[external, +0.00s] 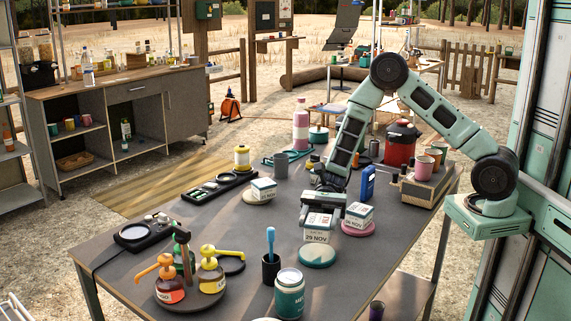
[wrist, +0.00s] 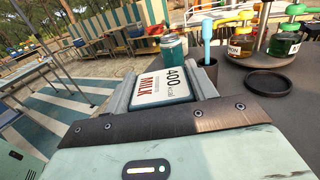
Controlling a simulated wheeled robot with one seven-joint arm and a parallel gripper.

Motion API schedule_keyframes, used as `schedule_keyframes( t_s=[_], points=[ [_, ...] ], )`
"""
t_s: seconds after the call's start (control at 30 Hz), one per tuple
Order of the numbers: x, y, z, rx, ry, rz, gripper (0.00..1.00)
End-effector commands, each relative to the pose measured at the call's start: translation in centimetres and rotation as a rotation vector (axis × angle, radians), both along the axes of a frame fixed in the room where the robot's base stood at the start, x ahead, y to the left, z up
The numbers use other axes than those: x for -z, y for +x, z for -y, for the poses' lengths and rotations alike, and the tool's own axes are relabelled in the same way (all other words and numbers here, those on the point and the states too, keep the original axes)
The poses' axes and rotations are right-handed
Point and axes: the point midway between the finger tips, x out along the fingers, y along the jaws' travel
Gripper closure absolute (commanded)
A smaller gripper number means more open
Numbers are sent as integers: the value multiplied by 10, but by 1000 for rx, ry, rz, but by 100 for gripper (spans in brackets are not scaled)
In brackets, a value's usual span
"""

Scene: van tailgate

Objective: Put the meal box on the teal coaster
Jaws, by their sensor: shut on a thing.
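My gripper (external: 322,205) is shut on a white meal box (external: 317,234) with a "29 NOV" label. The wrist view shows the meal box (wrist: 163,86) between the fingers, with "MILK" and "400 kcal" on its face. In the external view the box looks upright, over or just behind the far edge of the teal coaster (external: 317,257). I cannot tell how large the gap is. The coaster's top looks empty, and the wrist view does not show it. Similar boxes sit on a pink coaster (external: 352,231) to the right and a cream coaster (external: 253,198) behind left.
The box (external: 359,214) on the pink coaster stands close to my gripper's right. A sauce bottle stand (external: 190,294) is at the front left. The table's right front is bare.

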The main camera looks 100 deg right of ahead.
Motion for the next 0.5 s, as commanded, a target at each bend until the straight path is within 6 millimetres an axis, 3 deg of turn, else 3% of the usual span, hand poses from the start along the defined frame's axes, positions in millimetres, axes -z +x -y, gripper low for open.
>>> schedule_keyframes(
  t_s=[0.33, 0.5],
  points=[
    [37, 0, 0, 1, 2, -1, 70],
    [43, 0, 0, 1, -1, 2, 70]
  ],
)
